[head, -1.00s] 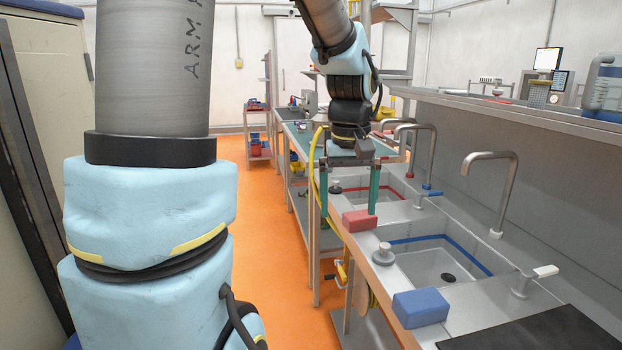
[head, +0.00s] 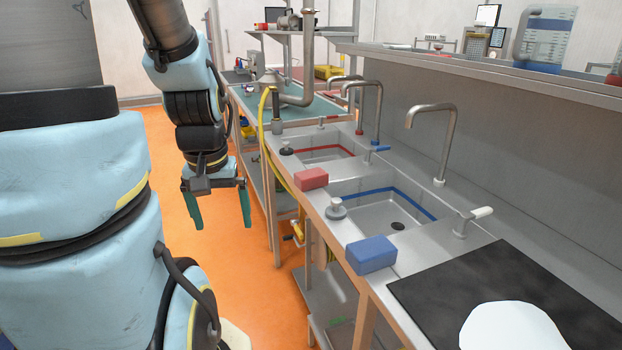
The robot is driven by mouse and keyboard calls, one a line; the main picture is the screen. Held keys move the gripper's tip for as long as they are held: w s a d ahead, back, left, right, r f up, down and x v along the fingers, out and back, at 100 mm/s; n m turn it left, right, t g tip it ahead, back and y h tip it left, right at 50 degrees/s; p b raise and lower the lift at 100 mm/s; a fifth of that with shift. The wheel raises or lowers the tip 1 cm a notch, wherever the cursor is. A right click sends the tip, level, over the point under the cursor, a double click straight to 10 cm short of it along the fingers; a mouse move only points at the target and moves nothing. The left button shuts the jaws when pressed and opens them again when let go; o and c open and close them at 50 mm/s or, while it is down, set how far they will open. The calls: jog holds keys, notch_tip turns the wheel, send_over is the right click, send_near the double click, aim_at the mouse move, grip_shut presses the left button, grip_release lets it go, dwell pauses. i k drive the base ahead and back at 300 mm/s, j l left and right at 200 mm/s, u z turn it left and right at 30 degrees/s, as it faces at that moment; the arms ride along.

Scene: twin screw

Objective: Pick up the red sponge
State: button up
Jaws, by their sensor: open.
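The red sponge (head: 311,179) is a small red block. It lies on the front rim of the sink counter (head: 318,208), beside the red-trimmed basin. My gripper (head: 221,212) hangs to the left of the counter, over the orange floor. Its two green fingers point down and are apart, with nothing between them. In the picture the gripper is clearly left of the red sponge and not touching it. The blue sponge (head: 371,254) lies nearer on the same rim.
A sink plug (head: 336,210) stands between the two sponges. Tall taps (head: 444,145) rise behind the basins. A yellow hose (head: 264,130) hangs at the counter's front edge. A black mat (head: 480,300) with a white object (head: 512,328) lies at the near right. The floor left of the counter is clear.

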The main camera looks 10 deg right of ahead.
aim_at(316, 178)
jog(key=z, duration=1.9)
jog(key=j+u, duration=0.1)
jog(key=u, duration=1.5)
jog(key=i+j+u, duration=0.15)
jog(key=i+j, duration=0.15)
jog(key=i, duration=0.15)
jog(key=i+j+u, duration=0.15)
jog(key=i, duration=0.3)
